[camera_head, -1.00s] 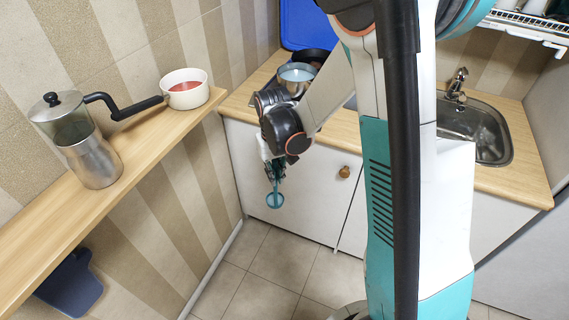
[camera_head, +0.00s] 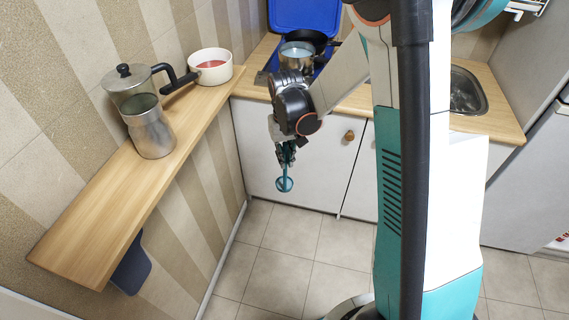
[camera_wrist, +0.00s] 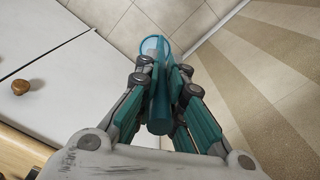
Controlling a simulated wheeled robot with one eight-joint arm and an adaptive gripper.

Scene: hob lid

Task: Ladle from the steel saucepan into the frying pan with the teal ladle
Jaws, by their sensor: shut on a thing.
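My gripper (camera_head: 286,152) is shut on the teal ladle (camera_head: 284,184), which hangs bowl down in front of the white cupboard doors. In the wrist view the ladle (camera_wrist: 160,100) runs between my gripper's fingers (camera_wrist: 163,95), its bowl beyond the fingertips over the floor. The steel saucepan (camera_head: 297,53) stands on the hob area at the back, with pale blue contents, partly behind my arm. The dark frying pan (camera_head: 312,37) is behind it, mostly hidden; its inside cannot be made out.
A blue hob lid (camera_head: 303,14) stands raised at the back. The sink (camera_head: 466,92) is right. The floor is clear.

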